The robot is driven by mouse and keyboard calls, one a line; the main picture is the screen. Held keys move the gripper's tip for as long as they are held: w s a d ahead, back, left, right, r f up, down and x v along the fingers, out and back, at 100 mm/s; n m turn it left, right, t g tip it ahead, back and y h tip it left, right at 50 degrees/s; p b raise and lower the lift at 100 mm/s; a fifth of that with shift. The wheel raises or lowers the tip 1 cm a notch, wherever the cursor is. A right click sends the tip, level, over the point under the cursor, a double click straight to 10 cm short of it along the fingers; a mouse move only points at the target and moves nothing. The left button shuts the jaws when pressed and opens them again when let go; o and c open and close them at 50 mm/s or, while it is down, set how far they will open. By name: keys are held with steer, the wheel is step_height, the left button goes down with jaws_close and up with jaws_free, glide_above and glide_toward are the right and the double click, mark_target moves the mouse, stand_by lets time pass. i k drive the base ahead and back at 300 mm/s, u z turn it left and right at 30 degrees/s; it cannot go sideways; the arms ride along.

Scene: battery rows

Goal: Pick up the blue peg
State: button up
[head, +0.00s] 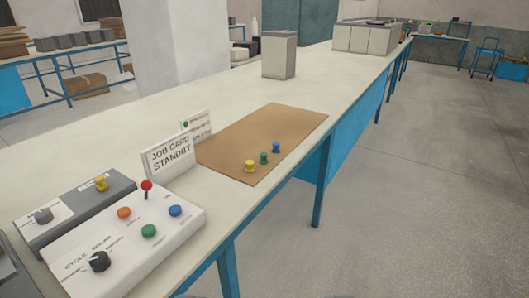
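The blue peg (276,147) stands on a brown mat (285,120) on the long workbench. It is the rightmost of three small pegs in a slanting row. The green peg (264,158) is just left of it and nearer, and the yellow peg (249,166) is at the left end. The pegs look upright and apart from each other. My gripper is not in the head view.
A control box (125,245) with coloured buttons and a red-topped lever stands at the near left. A "JOB CARD STANDBY" sign (168,155) is left of the mat. A grey box (279,55) stands beyond it. Floor (420,190) right of the bench is clear.

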mark_target(276, 150)
steer(key=z, duration=0.15)
steer(key=i, duration=0.9)
steer(key=u, duration=0.15)
steer(key=k, duration=0.95)
steer(key=z, duration=0.5)
steer(key=i, duration=1.35)
steer(key=u, duration=0.8)
steer(key=i, duration=0.85)
steer(key=u, duration=0.6)
